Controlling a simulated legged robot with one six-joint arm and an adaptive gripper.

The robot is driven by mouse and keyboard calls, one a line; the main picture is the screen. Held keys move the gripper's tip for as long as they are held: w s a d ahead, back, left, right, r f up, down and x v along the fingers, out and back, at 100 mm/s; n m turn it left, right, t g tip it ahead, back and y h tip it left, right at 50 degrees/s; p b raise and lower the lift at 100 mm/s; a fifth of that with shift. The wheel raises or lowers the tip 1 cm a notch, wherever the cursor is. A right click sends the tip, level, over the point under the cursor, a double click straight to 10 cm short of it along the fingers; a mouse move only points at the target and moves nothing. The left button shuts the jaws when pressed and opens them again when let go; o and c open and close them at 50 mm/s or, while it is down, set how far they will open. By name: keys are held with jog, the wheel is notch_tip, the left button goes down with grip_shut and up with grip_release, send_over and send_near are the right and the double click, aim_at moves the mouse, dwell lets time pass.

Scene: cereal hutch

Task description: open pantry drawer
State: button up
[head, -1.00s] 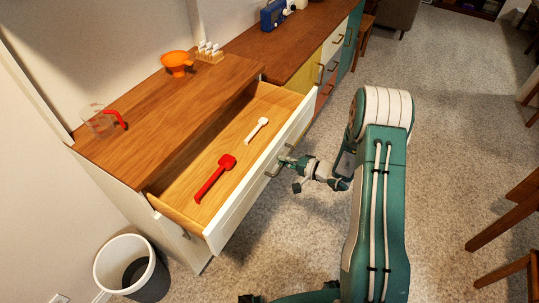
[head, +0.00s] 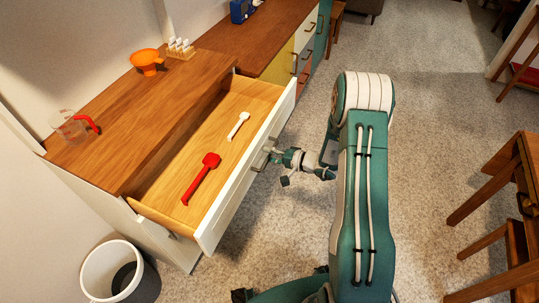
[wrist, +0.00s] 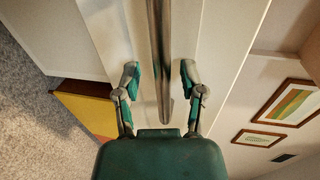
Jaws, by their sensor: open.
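The pantry drawer (head: 232,203) has a white front and a light wooden inside, and it stands pulled out from under the wooden counter. A red scoop (head: 201,178) and a white scoop (head: 238,125) lie in it. The metal bar handle (wrist: 162,60) runs along the drawer front in the wrist view. My gripper (wrist: 160,80) is open, one finger on each side of the handle, with gaps between the fingers and the bar. In the head view my gripper (head: 277,164) is at the drawer front, and its fingertips are hard to make out.
An orange funnel (head: 147,62), a measuring cup with a red handle (head: 72,126) and a small rack (head: 181,48) stand on the counter. A white bin (head: 112,271) stands at lower left. Wooden furniture (head: 500,200) is at right. Carpet between is clear.

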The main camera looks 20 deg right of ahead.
jog(key=v, duration=1.2)
jog(key=shift+f, duration=0.1)
jog(key=s+a+r+n+g+h, duration=0.1)
jog(key=s+a+r+n+g, duration=0.3)
jog(key=r, duration=0.4)
jog(key=s+a+r+n+g+h, duration=0.1)
jog(key=s+a+r+n+g, duration=0.1)
jog(key=s+a+r+g, duration=0.4)
jog(key=s+r+n+t+h, duration=0.1)
jog(key=s+r+t+h, duration=0.5)
jog(key=s+r+h, duration=0.4)
notch_tip(320, 180, up, 4)
jog(key=shift+s+r+n, duration=0.2)
jog(key=shift+s+n, duration=0.1)
jog(key=shift+s, duration=0.75)
